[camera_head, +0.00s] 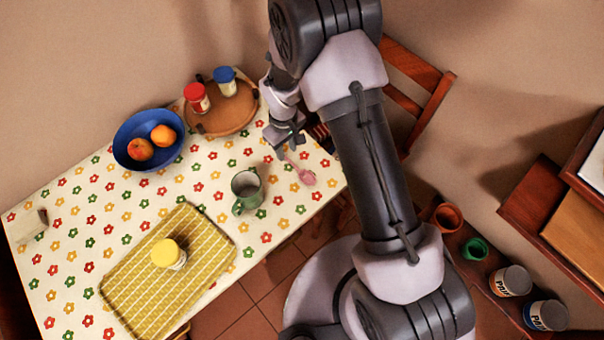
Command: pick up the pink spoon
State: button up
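The pink spoon (305,176) is at the right end of the flowered table, with its bowl toward the lower right and its handle toward the upper left. My gripper (281,151) is at the handle end of the spoon, pointing down. The fingertips are small and dark here, and I cannot tell whether they are closed on the handle or just beside it. I also cannot tell whether the spoon rests on the cloth or is slightly above it.
A green mug (247,190) stands left of the spoon. A round wooden tray (226,121) holds red and blue-lidded jars. A blue bowl (125,148) holds fruit. A yellow tray (126,291) carries a yellow-lidded jar (168,254). A wooden chair (425,97) stands behind my arm.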

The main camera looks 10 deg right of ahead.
aim_at(287, 159)
notch_tip(287, 159, down, 3)
jog(key=shift+a+f+b, duration=0.1)
jog(key=shift+b, duration=0.3)
jog(key=shift+c, duration=0.2)
grip_shut()
notch_tip(287, 159, up, 11)
jog(key=d+p, duration=0.1)
jog(key=p, duration=0.2)
jog(key=s+d+r+m+b, duration=0.1)
jog(key=s+d+r+m, duration=0.1)
jog(key=d, duration=0.3)
jog(key=s+d+r+m+b, duration=0.1)
jog(key=s+d+r+m, duration=0.1)
jog(key=d+m, duration=0.3)
jog(key=shift+s+d+r+b, duration=0.3)
jog(key=shift+s+d+r, duration=0.05)
jog(key=shift+d+r, duration=0.5)
